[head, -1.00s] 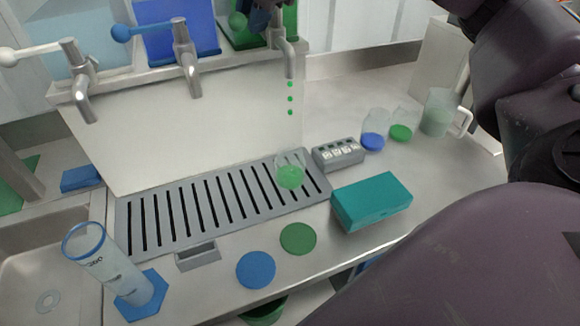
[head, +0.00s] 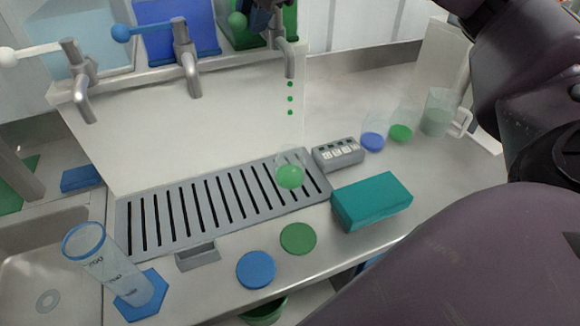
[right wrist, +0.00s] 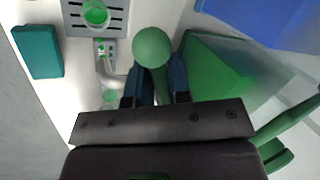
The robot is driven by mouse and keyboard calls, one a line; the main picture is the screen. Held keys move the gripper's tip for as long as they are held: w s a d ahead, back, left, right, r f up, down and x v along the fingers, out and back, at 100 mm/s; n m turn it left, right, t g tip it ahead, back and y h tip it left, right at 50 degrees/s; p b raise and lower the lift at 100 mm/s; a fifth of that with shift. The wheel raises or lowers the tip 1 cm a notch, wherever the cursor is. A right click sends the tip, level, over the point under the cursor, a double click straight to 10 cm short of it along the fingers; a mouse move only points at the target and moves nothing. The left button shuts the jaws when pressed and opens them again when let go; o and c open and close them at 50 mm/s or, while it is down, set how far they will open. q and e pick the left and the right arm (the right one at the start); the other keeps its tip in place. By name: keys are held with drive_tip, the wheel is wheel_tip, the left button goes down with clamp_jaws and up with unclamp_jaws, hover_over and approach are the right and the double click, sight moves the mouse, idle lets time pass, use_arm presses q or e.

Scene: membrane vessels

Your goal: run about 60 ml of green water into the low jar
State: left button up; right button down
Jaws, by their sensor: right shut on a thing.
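The low jar (head: 290,174) is clear and stands on the slotted drip tray (head: 122,222), below the green tap's spout (head: 290,62). It has green water in its lower part and also shows in the right wrist view (right wrist: 95,13). Three green dots show in line between spout and jar; I cannot tell drops from marks on the panel. My right gripper (head: 262,8) is at the green tap. In the right wrist view (right wrist: 156,85) its fingers are shut on the green tap's lever, below the round green knob (right wrist: 151,47). My left gripper is not in view.
A teal box (head: 372,201) and a grey block with several buttons (head: 338,153) stand right of the tray. Blue (head: 256,270) and green (head: 298,239) discs lie in front. A measuring cylinder (head: 118,272) stands left; two small jars and a jug (head: 437,112) stand at right.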

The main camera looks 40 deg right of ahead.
idle(0.3)
drive_tip(key=w+m, duration=0.1)
drive_tip(key=m, duration=0.1)
drive_tip(key=m+h, duration=0.1)
drive_tip(key=m, duration=0.1)
drive_tip(key=w+m+h+p, duration=0.1)
drive_tip(key=m, duration=0.1)
drive_tip(key=shift+w, duration=0.3)
drive_tip(key=c, duration=1.4)
unclamp_jaws()
drive_tip(key=shift+c, duration=0.2)
drive_tip(key=o, duration=0.4)
drive_tip(key=shift+w, duration=0.2)
drive_tip(key=shift+s, duration=0.1)
